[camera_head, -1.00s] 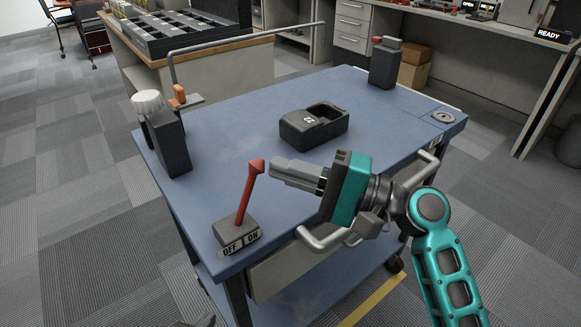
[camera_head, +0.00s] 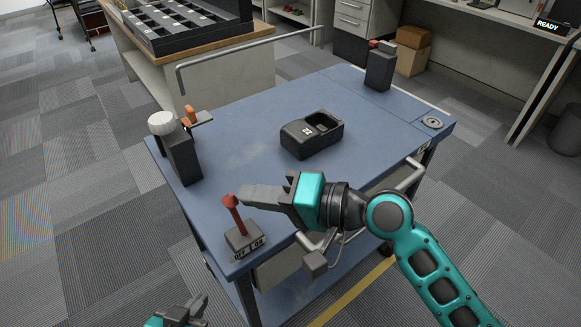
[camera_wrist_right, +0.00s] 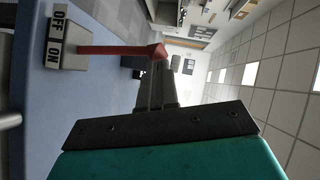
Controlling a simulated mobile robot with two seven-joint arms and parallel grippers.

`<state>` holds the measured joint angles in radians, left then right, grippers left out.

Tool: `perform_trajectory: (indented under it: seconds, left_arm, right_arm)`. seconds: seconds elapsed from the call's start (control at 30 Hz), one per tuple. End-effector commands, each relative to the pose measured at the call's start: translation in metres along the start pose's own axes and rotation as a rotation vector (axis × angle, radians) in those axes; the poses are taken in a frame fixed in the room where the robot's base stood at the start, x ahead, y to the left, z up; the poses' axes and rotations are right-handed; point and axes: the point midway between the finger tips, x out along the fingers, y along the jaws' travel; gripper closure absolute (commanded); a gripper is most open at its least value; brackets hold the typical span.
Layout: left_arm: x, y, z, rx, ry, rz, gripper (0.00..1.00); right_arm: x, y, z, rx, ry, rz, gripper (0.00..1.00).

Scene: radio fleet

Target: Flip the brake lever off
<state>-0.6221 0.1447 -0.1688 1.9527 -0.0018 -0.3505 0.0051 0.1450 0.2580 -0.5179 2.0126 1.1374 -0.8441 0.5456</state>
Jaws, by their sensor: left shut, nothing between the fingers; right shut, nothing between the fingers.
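The red brake lever (camera_head: 233,215) stands on a dark base with an OFF | ON label (camera_head: 249,250) at the cart's near corner. In the head view it leans left, toward the OFF side. In the right wrist view the lever (camera_wrist_right: 120,50) reaches out from its label plate (camera_wrist_right: 56,40). My right gripper (camera_head: 246,194) is shut and empty, its fingertips at the lever's red top from the right; I cannot tell whether they touch. Its fingers (camera_wrist_right: 156,85) also show in the right wrist view. My left gripper (camera_head: 198,304) is shut and empty at the bottom edge, low and away from the cart.
The blue cart top (camera_head: 250,130) carries a black device (camera_head: 312,134) in the middle, a dark block with a white knob (camera_head: 176,145) at left and a dark radio (camera_head: 380,68) at the back. A grey handle rail (camera_head: 240,45) runs along the far side.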

Motion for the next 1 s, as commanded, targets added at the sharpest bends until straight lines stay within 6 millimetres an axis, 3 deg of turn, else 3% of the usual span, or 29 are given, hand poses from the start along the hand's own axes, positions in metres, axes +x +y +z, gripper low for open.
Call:
perform_trajectory:
  seconds: [0.03, 0.4, 1.0]
  left_arm:
    - [-0.008, -0.003, -0.006, 0.001, -0.004, -0.007, 1.00]
    - [-0.021, -0.003, -0.026, 0.001, 0.000, -0.007, 1.00]
    - [-0.023, -0.003, -0.030, 0.001, 0.000, -0.008, 1.00]
  right_arm:
    - [0.001, -0.010, 0.002, -0.031, -0.002, 0.021, 1.00]
    - [0.016, -0.014, 0.022, -0.034, 0.001, 0.024, 1.00]
    - [0.021, -0.015, 0.029, -0.033, -0.002, 0.020, 1.00]
